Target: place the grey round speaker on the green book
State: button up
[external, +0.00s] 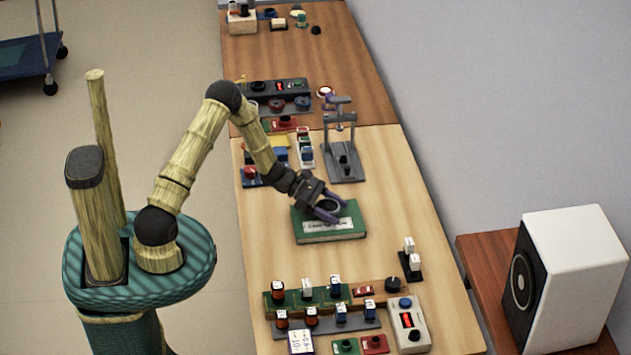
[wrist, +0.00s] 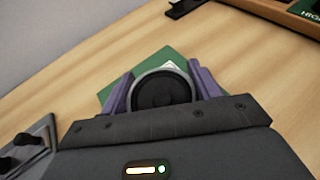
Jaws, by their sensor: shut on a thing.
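The grey round speaker (wrist: 162,90) is between the two purple fingers of my gripper (wrist: 163,88) in the wrist view, with its dark cone facing the camera. In the external view my gripper (external: 329,212) is over the green book (external: 345,234), shut on the speaker (external: 331,205). The green book lies flat on the light wooden bench, and its cover also shows behind the speaker in the wrist view (wrist: 172,55).
A grey press stand (external: 343,165) stands behind the book. A small black and white switch piece (external: 410,260) is to the right. Boards with several components (external: 310,297) and a white meter box (external: 408,323) fill the near end. Bare bench lies around the book.

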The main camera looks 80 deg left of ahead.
jog(key=o, duration=1.2)
jog(key=shift+f, duration=0.1)
jog(key=shift+r, duration=0.2)
jog(key=v, duration=1.2)
jog(key=shift+f, duration=0.1)
